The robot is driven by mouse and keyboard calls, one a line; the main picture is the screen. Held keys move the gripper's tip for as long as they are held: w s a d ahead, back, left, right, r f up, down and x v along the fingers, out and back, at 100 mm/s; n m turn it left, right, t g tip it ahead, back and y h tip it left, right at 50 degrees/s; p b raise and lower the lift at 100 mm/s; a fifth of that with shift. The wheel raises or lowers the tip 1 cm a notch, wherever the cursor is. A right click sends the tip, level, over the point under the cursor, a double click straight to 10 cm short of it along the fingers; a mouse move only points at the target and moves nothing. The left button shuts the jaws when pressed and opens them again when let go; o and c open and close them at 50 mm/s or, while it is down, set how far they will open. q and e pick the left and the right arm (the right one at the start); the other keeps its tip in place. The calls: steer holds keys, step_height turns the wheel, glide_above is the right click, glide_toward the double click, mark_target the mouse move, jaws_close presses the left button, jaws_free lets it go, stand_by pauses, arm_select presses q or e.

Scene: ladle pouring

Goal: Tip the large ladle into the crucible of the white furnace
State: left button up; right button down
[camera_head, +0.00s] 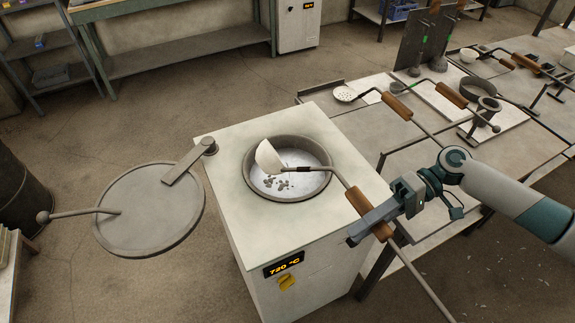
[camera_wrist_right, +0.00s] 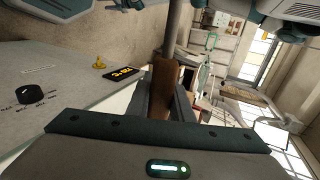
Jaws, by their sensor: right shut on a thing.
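The white furnace (camera_head: 232,162) stands at the centre of the head view. Its round crucible (camera_head: 324,192) is open, with pale contents and several dark lumps. The large ladle (camera_head: 268,157) has its pale bowl tilted over the crucible's back left part; whether anything is in the bowl is hidden. My right gripper (camera_head: 372,220) is shut on the ladle's brown wooden grip, to the right of the crucible. In the right wrist view the grip (camera_wrist_right: 163,88) sits between my fingers. My left gripper is not in view.
The furnace's round lid (camera_head: 150,212) is swung out to the left, its handle pointing left. A bench (camera_head: 405,150) with other ladles and tools stands at the right. A dark drum (camera_head: 18,180) stands at the far left. Open floor lies behind the furnace.

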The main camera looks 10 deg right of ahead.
steer(key=f+y+b, duration=0.1)
steer(key=b, duration=0.1)
steer(key=d+y+b, duration=0.1)
steer(key=b, duration=0.2)
steer(key=shift+w+d+f+g+y, duration=0.25)
steer(key=shift+w+f+g+y, duration=0.05)
steer(key=shift+f+y, duration=0.1)
steer(key=shift+d+r+b, duration=0.15)
steer(key=shift+d+b, duration=0.05)
steer(key=shift+b, duration=0.15)
